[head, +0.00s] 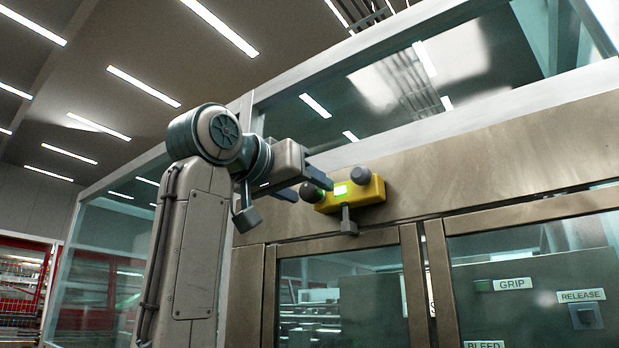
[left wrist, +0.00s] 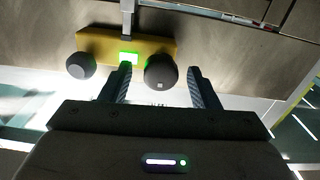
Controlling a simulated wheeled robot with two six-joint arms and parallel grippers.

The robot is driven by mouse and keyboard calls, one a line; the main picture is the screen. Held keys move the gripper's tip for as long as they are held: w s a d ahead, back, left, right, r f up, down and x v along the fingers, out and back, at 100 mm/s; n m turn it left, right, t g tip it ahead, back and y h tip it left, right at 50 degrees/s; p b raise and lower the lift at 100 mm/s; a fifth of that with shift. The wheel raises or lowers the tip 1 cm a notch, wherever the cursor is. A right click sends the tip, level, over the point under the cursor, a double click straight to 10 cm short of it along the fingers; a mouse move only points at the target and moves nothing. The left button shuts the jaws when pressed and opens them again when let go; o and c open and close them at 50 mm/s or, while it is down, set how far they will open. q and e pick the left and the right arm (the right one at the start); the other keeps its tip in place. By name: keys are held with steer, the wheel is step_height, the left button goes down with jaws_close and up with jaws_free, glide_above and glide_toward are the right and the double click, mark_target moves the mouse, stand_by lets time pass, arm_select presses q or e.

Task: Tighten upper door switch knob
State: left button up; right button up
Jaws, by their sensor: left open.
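A yellow door switch box (head: 372,192) is mounted on the metal beam above the doors, with a lit green display and a dark round knob at each side. The left knob (head: 312,193) is at the tips of my left gripper (head: 304,187), which is open. In the left wrist view the same knob (left wrist: 161,71) appears between the two spread fingers, with room on both sides; whether they reach around it or stop short is unclear. The other knob (head: 361,175) is to the right, outside the fingers; it also shows in the left wrist view (left wrist: 81,66). My right gripper is not in view.
A grey bracket (head: 348,222) hangs below the switch box. Glass doors with metal frames (head: 412,285) are beneath, and labels such as GRIP (head: 512,284) show at the right. A red rack (head: 28,285) stands far left.

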arm_select(q)
steer(key=shift+w+d, duration=0.4)
steer(key=shift+w, duration=0.3)
steer(key=shift+c, duration=0.3)
steer(key=c, duration=0.9)
steer(key=shift+m, duration=0.3)
